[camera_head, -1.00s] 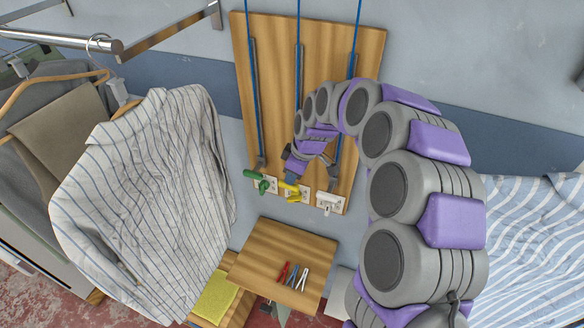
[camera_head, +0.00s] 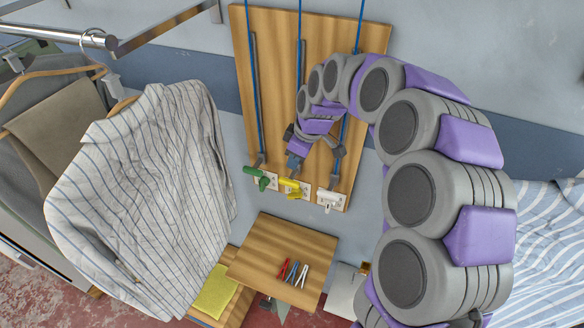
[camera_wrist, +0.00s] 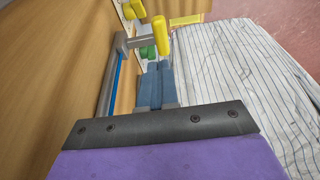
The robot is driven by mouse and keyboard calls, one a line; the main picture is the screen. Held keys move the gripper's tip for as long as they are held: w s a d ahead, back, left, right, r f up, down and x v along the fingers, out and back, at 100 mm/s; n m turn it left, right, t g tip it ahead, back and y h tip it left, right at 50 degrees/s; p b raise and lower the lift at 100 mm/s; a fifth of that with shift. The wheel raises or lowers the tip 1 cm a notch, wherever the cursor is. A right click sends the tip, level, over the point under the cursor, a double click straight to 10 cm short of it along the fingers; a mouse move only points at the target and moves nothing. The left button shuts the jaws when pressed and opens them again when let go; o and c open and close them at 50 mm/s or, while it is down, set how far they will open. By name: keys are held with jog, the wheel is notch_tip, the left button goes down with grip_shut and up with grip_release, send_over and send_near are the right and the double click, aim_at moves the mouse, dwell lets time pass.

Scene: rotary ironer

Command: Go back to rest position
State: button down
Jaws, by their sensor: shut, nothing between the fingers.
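My gripper (camera_head: 293,161) is in front of the wooden wall board (camera_head: 273,70), just above the yellow handle (camera_head: 290,186). In the wrist view my gripper's blue fingers (camera_wrist: 157,86) are shut together with nothing between them. The yellow handle also shows beyond the fingertips in the wrist view (camera_wrist: 160,36), apart from them. A green handle (camera_head: 257,175) is to its left and a white handle (camera_head: 329,197) to its right, both at the board's lower edge.
A striped shirt (camera_head: 145,190) hangs at the left from a metal rail (camera_head: 60,36). A small wooden shelf (camera_head: 262,250) below the board bears red, blue and white clips (camera_head: 294,271). Striped cloth (camera_head: 550,240) lies at the right.

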jog(key=w+v, duration=0.1)
jog(key=v, duration=0.6)
jog(key=s+d+f+m+g+h+b, duration=0.1)
jog(key=s+d+f+m+b, duration=0.15)
jog(key=s, duration=0.55)
jog(key=s+d+f+m+b, duration=0.1)
jog(key=s+d+m+b, duration=0.15)
jog(key=s, duration=0.65)
jog(key=s+d+f+m+g+h+b, duration=0.1)
jog(key=s+d+f+m+b, duration=0.2)
jog(key=s, duration=0.8)
jog(key=s+d+f+m+g+h+b, duration=0.1)
jog(key=s+d+f+m+b, duration=0.2)
jog(key=s+d+f+m, duration=0.2)
jog(key=s+f+m, duration=0.1)
jog(key=s+f, duration=0.2)
jog(key=s, duration=0.3)
jog(key=shift+d+f, duration=0.1)
jog(key=shift+d, duration=0.05)
